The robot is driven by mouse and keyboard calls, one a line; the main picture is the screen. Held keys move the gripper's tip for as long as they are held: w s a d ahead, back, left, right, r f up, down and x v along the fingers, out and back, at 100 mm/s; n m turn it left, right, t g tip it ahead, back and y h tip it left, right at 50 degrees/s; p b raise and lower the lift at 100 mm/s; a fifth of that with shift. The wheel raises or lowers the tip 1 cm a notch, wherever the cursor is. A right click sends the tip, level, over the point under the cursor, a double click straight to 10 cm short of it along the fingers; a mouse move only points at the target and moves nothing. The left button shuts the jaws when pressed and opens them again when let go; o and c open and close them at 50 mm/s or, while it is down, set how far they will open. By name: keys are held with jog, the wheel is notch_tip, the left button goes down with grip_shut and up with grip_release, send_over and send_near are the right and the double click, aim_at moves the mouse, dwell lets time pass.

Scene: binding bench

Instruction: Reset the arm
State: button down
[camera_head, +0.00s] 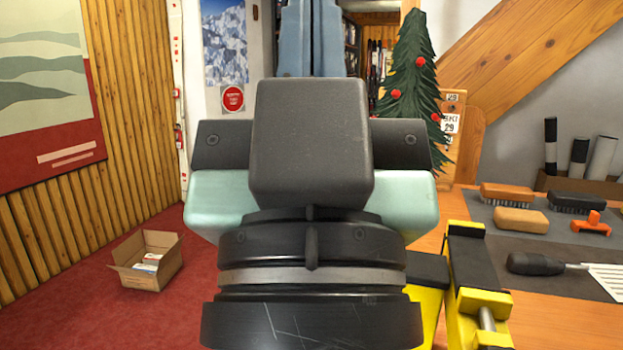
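My own arm fills the middle of the head view, with a dark block, pale teal housings and black ring-shaped joints. I cannot make out my gripper or its fingertips, so I cannot see whether it holds anything. The arm hides what lies directly behind it, including the near left part of the bench (428,243).
On the bench's grey mat (490,212) lie brushes (507,194), a tan block (521,220), an orange tool (590,223) and a black-handled tool (535,264). A yellow vise (468,290) is at the near edge. An open cardboard box (147,263) sits on red carpet, otherwise clear.

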notch_tip(320, 180, up, 22)
jog(key=p, duration=1.9)
jog(key=shift+p, duration=0.4)
jog(key=shift+r, duration=0.1)
